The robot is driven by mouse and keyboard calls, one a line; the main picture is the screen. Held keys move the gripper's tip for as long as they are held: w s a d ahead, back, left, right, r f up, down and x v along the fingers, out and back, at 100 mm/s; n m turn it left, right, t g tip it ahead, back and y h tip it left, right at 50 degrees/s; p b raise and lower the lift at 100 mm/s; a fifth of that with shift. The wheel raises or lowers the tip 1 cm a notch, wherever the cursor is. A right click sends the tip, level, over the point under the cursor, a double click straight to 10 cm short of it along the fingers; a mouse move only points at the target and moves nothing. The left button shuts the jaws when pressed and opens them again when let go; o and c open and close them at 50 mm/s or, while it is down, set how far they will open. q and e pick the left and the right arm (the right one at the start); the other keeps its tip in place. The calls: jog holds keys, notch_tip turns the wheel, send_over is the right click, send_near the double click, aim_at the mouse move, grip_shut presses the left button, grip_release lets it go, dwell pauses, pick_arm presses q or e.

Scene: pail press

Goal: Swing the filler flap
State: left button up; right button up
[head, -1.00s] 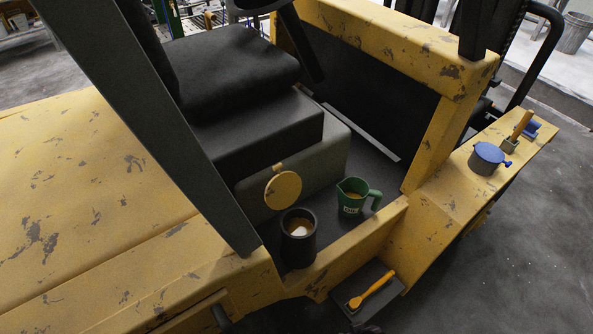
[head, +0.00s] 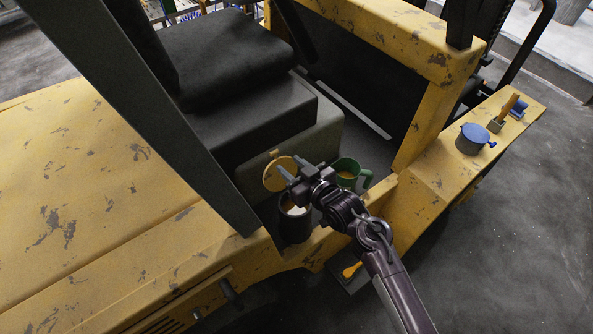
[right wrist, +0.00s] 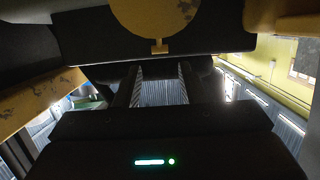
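The filler flap is a round yellow disc (head: 270,178) with a small tab, on the grey box below the seat. My right gripper (head: 284,181) is in front of the flap's right edge and hides part of it; I cannot tell whether they touch. In the right wrist view the worn yellow flap (right wrist: 155,18) is at the top, with its tab pointing down toward the fingers. The fingers of my right gripper (right wrist: 159,70) are apart, with nothing between them. My left gripper is not in view.
A black cup (head: 294,229) stands below my right gripper. A green jug (head: 348,166) stands just behind it. A blue-lidded pot (head: 474,140) is on the yellow ledge at right. An orange-handled tool (head: 351,270) lies on the step, partly behind my arm.

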aim_at(285, 162)
jog(key=b+x, duration=0.6)
jog(key=x, duration=0.1)
jog(key=shift+f, duration=0.35)
jog(key=shift+r, duration=0.3)
jog(key=shift+c, duration=1.9)
jog(key=p+v, duration=0.4)
jog(key=shift+s+d+f, duration=0.1)
jog(key=shift+f, duration=0.15)
